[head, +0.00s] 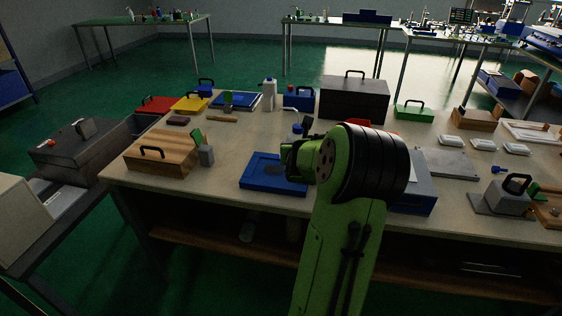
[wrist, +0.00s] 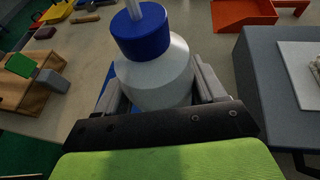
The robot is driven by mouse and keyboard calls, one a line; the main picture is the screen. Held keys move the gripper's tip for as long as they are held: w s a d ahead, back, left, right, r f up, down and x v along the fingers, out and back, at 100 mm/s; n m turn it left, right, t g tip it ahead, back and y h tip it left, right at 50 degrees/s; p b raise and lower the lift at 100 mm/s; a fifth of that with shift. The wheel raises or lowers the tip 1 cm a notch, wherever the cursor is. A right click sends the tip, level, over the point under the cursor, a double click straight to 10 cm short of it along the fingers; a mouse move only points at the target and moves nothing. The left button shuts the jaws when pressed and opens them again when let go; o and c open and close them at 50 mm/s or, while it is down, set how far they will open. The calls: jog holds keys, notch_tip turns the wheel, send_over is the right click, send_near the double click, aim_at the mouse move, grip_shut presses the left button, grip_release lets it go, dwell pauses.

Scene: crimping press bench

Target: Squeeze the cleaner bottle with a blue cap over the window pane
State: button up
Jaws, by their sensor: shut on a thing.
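The cleaner bottle, white with a blue cap (wrist: 140,35), is between the two fingers of my gripper (wrist: 158,88) in the wrist view. My gripper is shut on its body. In the head view the blue cap (head: 297,129) shows just behind my gripper (head: 299,146), and my arm hides most of the bottle. A blue-framed panel with a dark round patch (head: 262,181), which looks like the window pane, lies flat on the bench just left of and below my gripper. My arm covers its right edge. I cannot tell whether the bottle is over it.
A wooden box (head: 160,155) with a grey block beside it stands left on the bench (head: 225,135). A blue-grey box (head: 422,196) stands close on the right. Another white bottle (head: 269,97), a blue box (head: 298,98) and a large dark case (head: 354,99) stand behind.

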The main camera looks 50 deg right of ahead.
jog(key=shift+s, duration=0.15)
jog(key=shift+f+g, duration=0.15)
jog(key=shift+g, duration=0.25)
jog(key=shift+s+a+n+y+p, duration=0.15)
jog(key=shift+s+n+y+p, duration=0.15)
jog(key=shift+n+p, duration=0.15)
jog(key=p, duration=0.1)
jog(key=s+g+p, duration=0.1)
jog(key=p, duration=0.1)
jog(key=shift+f+n, duration=0.2)
jog(key=shift+n, duration=0.05)
jog(key=shift+s+f+g+y+b, duration=0.15)
jog(key=shift+f+g+b, duration=0.15)
jog(key=shift+f, duration=0.3)
jog(key=shift+s+f+g+y+b, duration=0.15)
jog(key=shift+f+g+b, duration=0.15)
jog(key=shift+f, duration=0.25)
jog(key=o, duration=0.6)
jog(key=shift+c, duration=0.2)
jog(key=shift+r, duration=0.1)
jog(key=c, duration=0.4)
